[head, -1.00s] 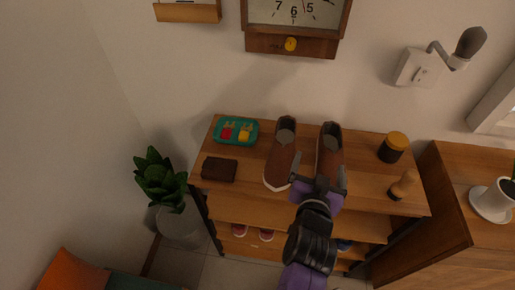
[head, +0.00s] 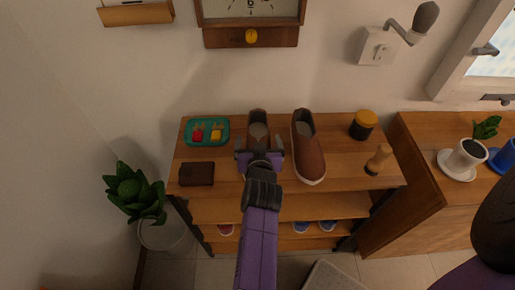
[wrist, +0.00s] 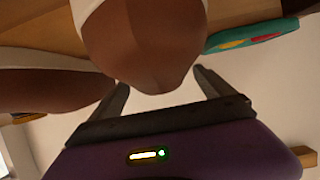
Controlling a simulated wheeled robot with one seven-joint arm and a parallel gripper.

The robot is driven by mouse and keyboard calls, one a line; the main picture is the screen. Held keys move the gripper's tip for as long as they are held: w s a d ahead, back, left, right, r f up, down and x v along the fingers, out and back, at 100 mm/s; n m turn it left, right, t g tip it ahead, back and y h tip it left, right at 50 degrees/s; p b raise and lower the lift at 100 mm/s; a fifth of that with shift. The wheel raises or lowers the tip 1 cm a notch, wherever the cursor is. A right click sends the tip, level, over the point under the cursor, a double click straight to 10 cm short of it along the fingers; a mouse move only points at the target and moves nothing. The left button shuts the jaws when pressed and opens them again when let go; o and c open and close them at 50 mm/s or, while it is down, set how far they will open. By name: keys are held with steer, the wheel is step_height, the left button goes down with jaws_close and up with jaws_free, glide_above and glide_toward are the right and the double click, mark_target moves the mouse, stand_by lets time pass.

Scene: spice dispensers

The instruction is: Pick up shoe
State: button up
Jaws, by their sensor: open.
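Two brown shoes with pale soles stand side by side on the wooden shelf top. The left shoe (head: 258,119) is partly hidden behind my gripper (head: 259,158) in the head view. The right shoe (head: 308,154) stands clear to its right. In the wrist view the end of one brown shoe (wrist: 145,45) lies between the two fingers of my gripper (wrist: 160,88), which are open and spread to either side. The other shoe (wrist: 50,80) shows at the left. I cannot tell whether the fingers touch the shoe.
The shelf top (head: 345,173) also holds a teal tray (head: 188,131) with small items, a dark brown wallet (head: 197,174), a yellow-lidded jar (head: 363,126) and a wooden object (head: 378,160). A potted plant (head: 136,194) stands left; a cabinet (head: 420,170) stands right.

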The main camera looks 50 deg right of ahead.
steer(key=shift+w+d+f, duration=0.25)
steer(key=shift+w+d, duration=0.05)
steer(key=shift+d, duration=0.15)
steer(key=c, duration=1.6)
steer(key=shift+c, duration=0.7)
steer(key=shift+r, duration=0.15)
